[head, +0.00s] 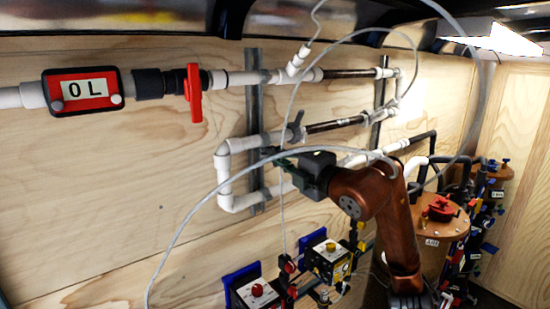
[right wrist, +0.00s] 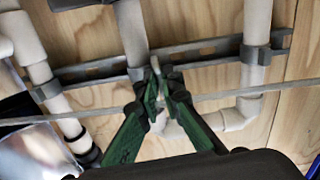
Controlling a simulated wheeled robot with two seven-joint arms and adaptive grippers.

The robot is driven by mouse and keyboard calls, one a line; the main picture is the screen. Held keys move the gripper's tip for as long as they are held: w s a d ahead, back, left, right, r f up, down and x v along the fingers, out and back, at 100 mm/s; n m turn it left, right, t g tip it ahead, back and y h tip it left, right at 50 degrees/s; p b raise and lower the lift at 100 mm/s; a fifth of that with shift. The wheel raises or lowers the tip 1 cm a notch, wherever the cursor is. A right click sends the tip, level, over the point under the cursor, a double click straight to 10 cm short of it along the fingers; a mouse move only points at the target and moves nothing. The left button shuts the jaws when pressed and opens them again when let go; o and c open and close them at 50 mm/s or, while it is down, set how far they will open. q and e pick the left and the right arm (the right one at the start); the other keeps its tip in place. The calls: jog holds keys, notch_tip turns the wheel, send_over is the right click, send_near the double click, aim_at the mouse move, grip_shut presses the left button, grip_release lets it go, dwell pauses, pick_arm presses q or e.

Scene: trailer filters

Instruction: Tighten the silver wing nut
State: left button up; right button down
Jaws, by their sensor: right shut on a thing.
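My right gripper (head: 278,157) reaches left to the wall beside the middle white pipe run, at the left metal strut. In the right wrist view its green fingers (right wrist: 158,92) are closed together on a small silver piece, which looks like the wing nut (right wrist: 155,66), at a pipe clamp on the strut. Most of the wing nut is hidden between the fingertips. In the head view the wing nut is too small and covered to make out. My left gripper is not in view.
A thin grey hose (right wrist: 228,91) crosses close to the fingers. A dark winged handle (head: 297,122) sits above my gripper. A red valve handle (head: 194,93) and a red meter (head: 83,92) are on the upper pipe. Wooden-topped canisters (head: 437,222) stand at right.

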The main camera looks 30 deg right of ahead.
dwell(0.5)
jog(key=c, duration=2.1)
grip_release()
jog(key=shift+s, duration=0.15)
jog(key=s, duration=1.1)
jog(key=shift+s+d, duration=0.35)
jog(key=shift+d, duration=0.1)
